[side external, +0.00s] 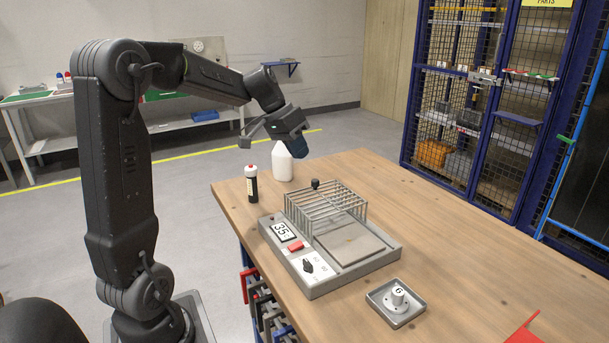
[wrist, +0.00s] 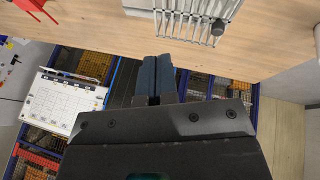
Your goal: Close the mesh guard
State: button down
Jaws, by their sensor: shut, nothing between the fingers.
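The mesh guard (side external: 325,208) is a cage of thin metal bars with a dark knob (side external: 315,184) on top. It stands over the back part of the grey jig (side external: 330,283); a flat plate (side external: 352,246) in front of it is uncovered. In the wrist view the guard (wrist: 195,14) shows at the top edge with its knob (wrist: 217,28), partly cut off. My gripper (side external: 297,149) is shut and empty, above and behind the guard, apart from it. Its dark fingers (wrist: 157,75) are together in the wrist view.
The jig's front has a display, a red button (side external: 296,247) and a dial (side external: 308,266). A white bottle (side external: 282,163) and a dark cylinder (side external: 251,186) stand behind. A small tray (side external: 396,313) holds a white knobbed part. A red object (side external: 524,330) lies front right. The table's right side is mostly clear.

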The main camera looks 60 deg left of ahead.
jog(key=a+f+n+t, duration=0.1)
jog(key=a+f, duration=0.1)
jog(key=a, duration=0.6)
jog(key=a+f+t, duration=0.1)
jog(key=a+f, duration=0.2)
jog(key=a, duration=0.5)
send_near(306, 188)
jog(key=w+a+f, duration=0.2)
jog(key=w+f, duration=0.2)
jog(key=shift+w+d+h, duration=0.2)
jog(key=shift+w+d, duration=0.15)
jog(key=shift+d, duration=0.45)
jog(key=shift+w+d+h, duration=0.2)
jog(key=shift+w+d, duration=0.15)
jog(key=shift+d, duration=0.5)
jog(key=shift+d+r, duration=0.1)
jog(key=shift+d, duration=0.25)
jog(key=d, duration=1.2)
jog(key=shift+a, duration=0.1)
